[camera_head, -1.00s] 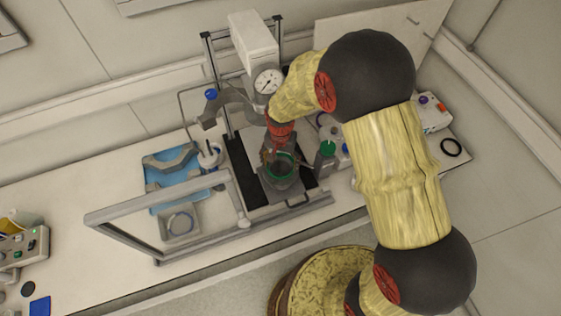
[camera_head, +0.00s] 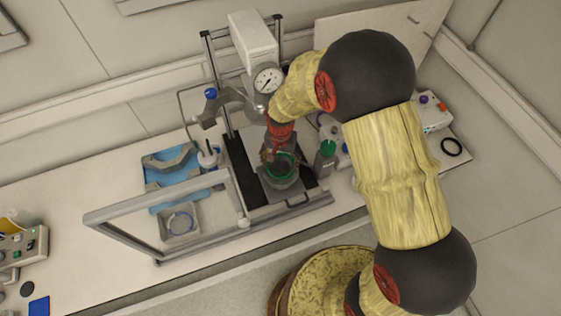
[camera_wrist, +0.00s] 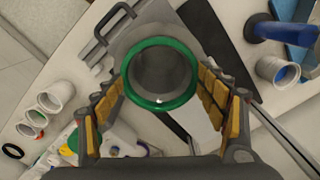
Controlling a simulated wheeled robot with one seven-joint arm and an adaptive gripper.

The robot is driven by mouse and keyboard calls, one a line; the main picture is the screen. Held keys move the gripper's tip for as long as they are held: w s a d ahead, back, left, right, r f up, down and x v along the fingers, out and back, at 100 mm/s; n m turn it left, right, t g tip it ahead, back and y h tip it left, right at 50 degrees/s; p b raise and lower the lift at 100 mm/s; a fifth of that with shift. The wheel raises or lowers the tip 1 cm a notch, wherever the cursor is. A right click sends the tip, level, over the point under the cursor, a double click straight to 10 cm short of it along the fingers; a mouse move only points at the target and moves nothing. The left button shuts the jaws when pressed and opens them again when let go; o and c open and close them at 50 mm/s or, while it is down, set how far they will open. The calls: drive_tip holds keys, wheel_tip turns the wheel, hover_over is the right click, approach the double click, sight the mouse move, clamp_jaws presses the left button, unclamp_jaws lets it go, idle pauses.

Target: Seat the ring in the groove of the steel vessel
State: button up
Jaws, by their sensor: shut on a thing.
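The ring (camera_wrist: 160,103) is green and sits between the two padded fingers of my gripper (camera_wrist: 161,78), which is shut on it. In the wrist view the ring frames the round grey mouth of the steel vessel (camera_wrist: 163,68). In the head view the ring (camera_head: 293,168) is at the top of the vessel (camera_head: 283,183); my gripper (camera_head: 279,160) comes down over it from above. The groove is hidden under the ring, so I cannot tell whether the ring is in it or just above it.
A pressure gauge (camera_head: 267,79) and clamp frame stand behind the vessel. A green-capped bottle (camera_head: 326,156) is close on the right.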

drive_tip(key=o, duration=1)
drive_tip(key=shift+f, duration=0.1)
wheel_tip(320, 180, up, 12)
idle(0.4)
idle(0.5)
